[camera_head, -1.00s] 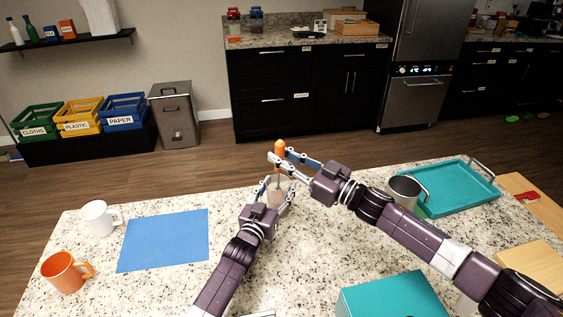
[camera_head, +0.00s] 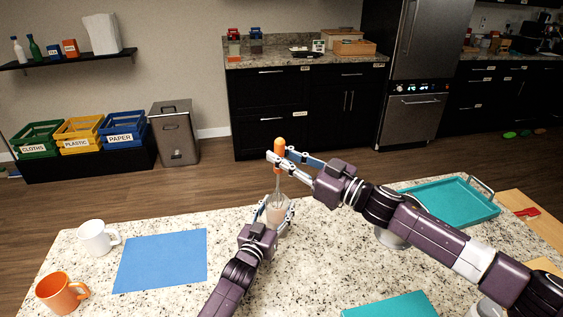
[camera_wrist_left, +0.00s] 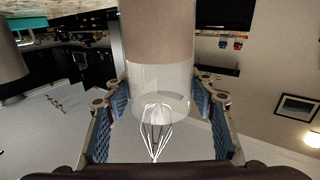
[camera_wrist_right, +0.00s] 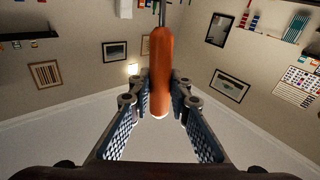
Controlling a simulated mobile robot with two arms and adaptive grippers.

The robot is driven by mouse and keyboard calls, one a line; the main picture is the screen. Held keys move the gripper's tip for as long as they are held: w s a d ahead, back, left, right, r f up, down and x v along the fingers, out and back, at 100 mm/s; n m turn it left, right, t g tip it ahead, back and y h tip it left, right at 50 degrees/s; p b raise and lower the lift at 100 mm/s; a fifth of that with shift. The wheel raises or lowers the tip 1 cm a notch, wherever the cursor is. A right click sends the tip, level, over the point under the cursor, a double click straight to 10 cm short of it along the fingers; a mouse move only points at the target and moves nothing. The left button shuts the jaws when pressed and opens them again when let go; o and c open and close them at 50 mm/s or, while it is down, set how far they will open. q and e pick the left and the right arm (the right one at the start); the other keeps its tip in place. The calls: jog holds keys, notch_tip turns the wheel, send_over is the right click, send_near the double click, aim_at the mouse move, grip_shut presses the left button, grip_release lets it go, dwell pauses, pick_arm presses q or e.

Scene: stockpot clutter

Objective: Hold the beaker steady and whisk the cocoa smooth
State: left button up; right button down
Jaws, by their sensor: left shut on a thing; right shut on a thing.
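The clear beaker (camera_head: 277,216) with brown cocoa (camera_wrist_left: 158,38) stands near the table's far edge. My left gripper (camera_head: 276,208) is shut around its sides. The whisk's orange handle (camera_head: 280,149) is upright above the beaker, and my right gripper (camera_head: 282,158) is shut on it. The handle fills the middle of the right wrist view (camera_wrist_right: 161,70). In the left wrist view, which is upside down, the whisk's wire loops (camera_wrist_left: 156,132) show at the beaker's clear upper part and rim, apart from the cocoa.
A blue mat (camera_head: 162,260), a white mug (camera_head: 95,238) and an orange mug (camera_head: 58,292) are on the left. A teal tray (camera_head: 452,203) lies at the right, and a teal block (camera_head: 390,306) at the front. My right arm partly hides a metal pot (camera_head: 391,239).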

aim_at(282, 144)
jog(key=shift+s+d+r, duration=0.1)
jog(key=shift+s+r, duration=0.05)
jog(key=shift+r, duration=0.75)
jog(key=shift+s+r, duration=0.1)
jog(key=shift+r, duration=0.75)
jog(key=shift+r, duration=1.5)
pick_arm(q)
jog(key=o, duration=1.5)
jog(key=shift+s, duration=0.1)
